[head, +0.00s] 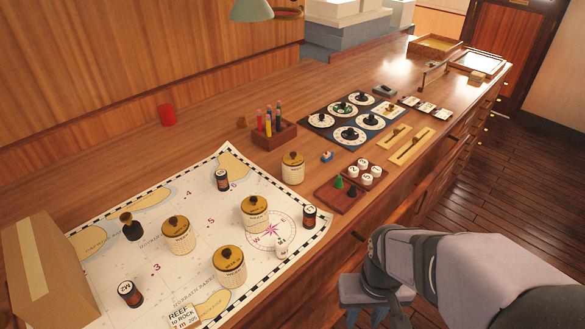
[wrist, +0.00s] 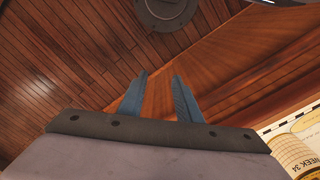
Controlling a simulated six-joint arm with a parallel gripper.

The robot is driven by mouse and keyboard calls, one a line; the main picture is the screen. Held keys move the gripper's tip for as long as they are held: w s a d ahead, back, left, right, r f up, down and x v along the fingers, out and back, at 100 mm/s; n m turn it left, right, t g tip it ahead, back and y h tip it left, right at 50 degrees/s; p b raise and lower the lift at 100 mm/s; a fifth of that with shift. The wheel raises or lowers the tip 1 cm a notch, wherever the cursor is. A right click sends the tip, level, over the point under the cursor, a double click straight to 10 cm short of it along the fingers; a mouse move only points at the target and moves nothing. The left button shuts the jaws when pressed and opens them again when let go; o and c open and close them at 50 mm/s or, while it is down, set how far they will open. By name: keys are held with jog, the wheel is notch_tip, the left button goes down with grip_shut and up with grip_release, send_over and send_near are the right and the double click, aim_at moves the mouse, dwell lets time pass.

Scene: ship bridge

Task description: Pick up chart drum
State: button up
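Several cream chart drums with brass lids and dark knobs stand upright. Three of them are on the chart: one at left (head: 178,238), one at upper right (head: 255,216) and one in front (head: 230,268). Another drum (head: 293,170) stands on the wood beyond the chart. My gripper (wrist: 160,75) is open and empty in the wrist view, its two blue fingers apart over the counter's front side and floor. A drum marked "WEEK 34" (wrist: 298,160) is cut off at that view's lower right, well aside of the fingers.
The chart (head: 190,205) also carries dark labelled cylinders (head: 222,180), a dark knobbed piece (head: 131,227) and a small white piece (head: 282,247). A cardboard box (head: 50,270) stands at left. A pen holder (head: 274,135) and a tray of white pieces (head: 345,192) stand beyond.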

jog(key=o, duration=1.1)
